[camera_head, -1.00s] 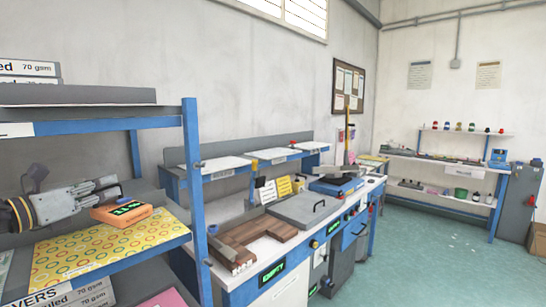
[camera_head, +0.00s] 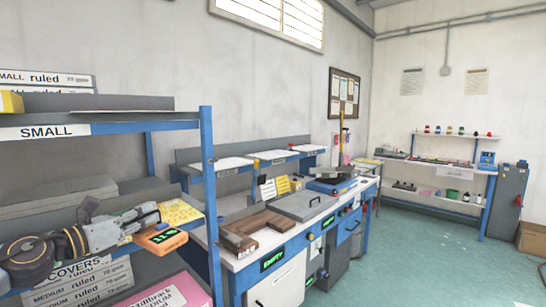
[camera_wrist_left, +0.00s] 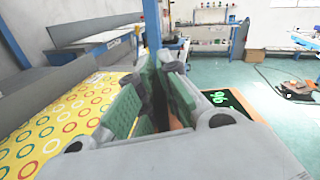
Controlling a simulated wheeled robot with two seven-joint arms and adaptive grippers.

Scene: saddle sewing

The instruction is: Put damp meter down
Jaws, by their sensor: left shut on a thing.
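The damp meter (camera_head: 162,239) is an orange box with a dark display and green digits. It is at the tip of my left gripper (camera_head: 148,214), near the front right corner of the blue shelf unit. In the left wrist view its display (camera_wrist_left: 226,99) shows beyond the fingers, and the gripper body hides much of the rest. My left gripper (camera_wrist_left: 160,112) is shut on it. The shelf carries a yellow sheet with coloured rings (camera_wrist_left: 60,125). I cannot tell whether the meter touches the shelf. My right gripper is not in view.
A blue shelf post (camera_head: 210,190) stands just right of the meter. Paper packs (camera_head: 85,285) lie below. A workbench with a brown wooden piece (camera_head: 258,228) and a grey lidded box (camera_head: 304,205) stands beyond. The green floor (camera_head: 420,250) is open to the right.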

